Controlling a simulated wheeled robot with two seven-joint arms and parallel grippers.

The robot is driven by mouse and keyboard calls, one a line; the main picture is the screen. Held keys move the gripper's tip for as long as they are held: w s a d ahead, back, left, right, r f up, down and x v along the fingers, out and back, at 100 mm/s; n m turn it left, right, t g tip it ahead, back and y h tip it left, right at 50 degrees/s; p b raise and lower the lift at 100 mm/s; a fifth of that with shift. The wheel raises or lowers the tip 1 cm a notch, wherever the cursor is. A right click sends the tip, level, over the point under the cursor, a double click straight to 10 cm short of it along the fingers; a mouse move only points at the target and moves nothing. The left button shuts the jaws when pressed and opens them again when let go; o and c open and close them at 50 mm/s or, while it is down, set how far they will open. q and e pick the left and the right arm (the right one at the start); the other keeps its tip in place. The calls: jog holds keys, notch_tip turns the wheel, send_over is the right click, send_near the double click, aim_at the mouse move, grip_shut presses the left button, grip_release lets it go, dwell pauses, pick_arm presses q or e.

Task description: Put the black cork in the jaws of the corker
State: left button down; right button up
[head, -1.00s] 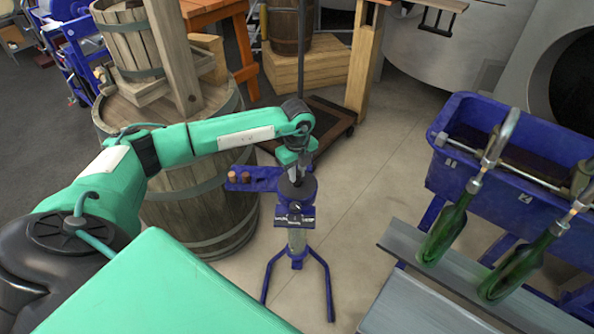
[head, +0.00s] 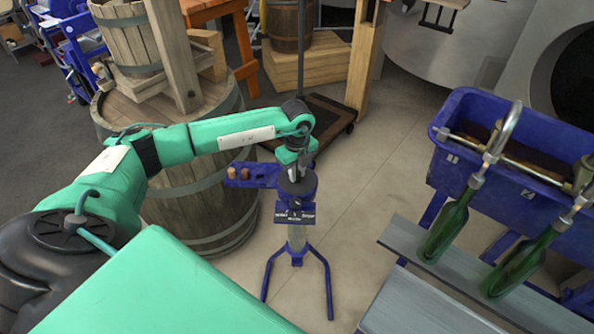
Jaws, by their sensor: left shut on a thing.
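The blue corker (head: 297,245) stands on splayed legs on the floor in the middle of the head view. My left gripper (head: 297,174) points down just above the dark round top (head: 298,185) of the corker. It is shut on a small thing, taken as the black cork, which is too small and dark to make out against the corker. The corker's jaws are mostly hidden below the gripper, so I cannot tell whether the cork is inside them. My right gripper is not in view.
A blue side tray (head: 262,174) on the corker holds brown corks (head: 244,173). A wooden barrel (head: 200,205) stands close on the left. Green bottles (head: 446,228) stand on a grey shelf (head: 475,288) below a blue filler trough (head: 500,175) on the right. Floor between corker and shelf is clear.

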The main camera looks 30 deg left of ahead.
pick_arm(q)
jog(key=c, duration=1.2)
grip_release()
jog(key=shift+c, duration=0.2)
notch_tip(320, 180, up, 14)
jog(key=b, duration=0.2)
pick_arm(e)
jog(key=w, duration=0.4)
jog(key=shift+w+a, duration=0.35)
pick_arm(q)
jog(key=shift+f, duration=0.15)
